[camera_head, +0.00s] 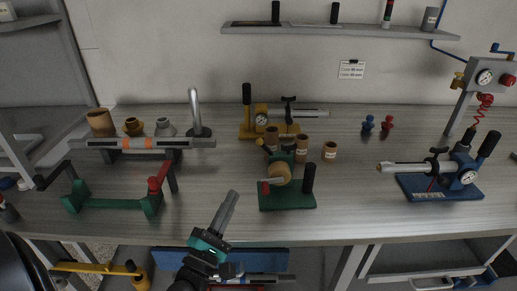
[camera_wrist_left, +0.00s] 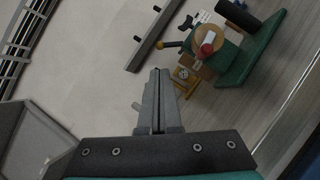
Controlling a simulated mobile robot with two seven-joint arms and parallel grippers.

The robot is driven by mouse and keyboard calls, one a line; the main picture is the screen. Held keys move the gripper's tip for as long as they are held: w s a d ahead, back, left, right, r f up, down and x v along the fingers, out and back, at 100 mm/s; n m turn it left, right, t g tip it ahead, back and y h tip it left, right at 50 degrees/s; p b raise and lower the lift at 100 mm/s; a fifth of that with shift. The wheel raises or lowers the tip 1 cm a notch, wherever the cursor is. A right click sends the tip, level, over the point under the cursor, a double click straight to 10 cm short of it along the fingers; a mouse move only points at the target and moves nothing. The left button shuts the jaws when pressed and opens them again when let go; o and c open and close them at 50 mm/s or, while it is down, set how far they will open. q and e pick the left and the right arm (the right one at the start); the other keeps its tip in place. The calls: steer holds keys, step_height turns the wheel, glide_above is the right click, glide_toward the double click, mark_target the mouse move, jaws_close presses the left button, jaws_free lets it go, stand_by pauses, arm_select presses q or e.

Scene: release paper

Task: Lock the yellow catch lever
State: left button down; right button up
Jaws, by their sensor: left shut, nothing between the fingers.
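I cannot tell for certain which part is the yellow catch lever. A small lever with a yellow knob (camera_head: 259,142) sticks out at the upper left of the green-based fixture (camera_head: 288,197), which has a black post and a red knob. The yellow knob also shows in the left wrist view (camera_wrist_left: 160,45), beyond my fingertips. A yellow gauge fixture (camera_head: 262,121) stands behind. My left gripper (camera_head: 234,194) is shut and empty, in front and to the left of the green-based fixture, apart from it. Its closed fingers show in the left wrist view (camera_wrist_left: 159,72). My right gripper is out of view.
Several brown cups (camera_head: 302,147) stand behind the green-based fixture. A green frame with a red handle (camera_head: 112,200) is at the left of the bench (camera_head: 225,170). A blue-based gauge fixture (camera_head: 440,187) is at the right. The bench between the left frame and my gripper is clear.

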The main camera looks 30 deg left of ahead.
arm_select(q)
glide_toward(258, 144)
steer(key=d+x, duration=0.1)
steer(key=x, duration=0.5)
steer(key=shift+w+a+b, duration=0.3)
steer(key=shift+w+a, duration=0.15)
steer(key=shift+a, duration=0.1)
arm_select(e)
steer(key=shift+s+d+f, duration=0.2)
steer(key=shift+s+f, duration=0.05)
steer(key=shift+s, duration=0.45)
arm_select(q)
steer(key=shift+r, duration=0.1)
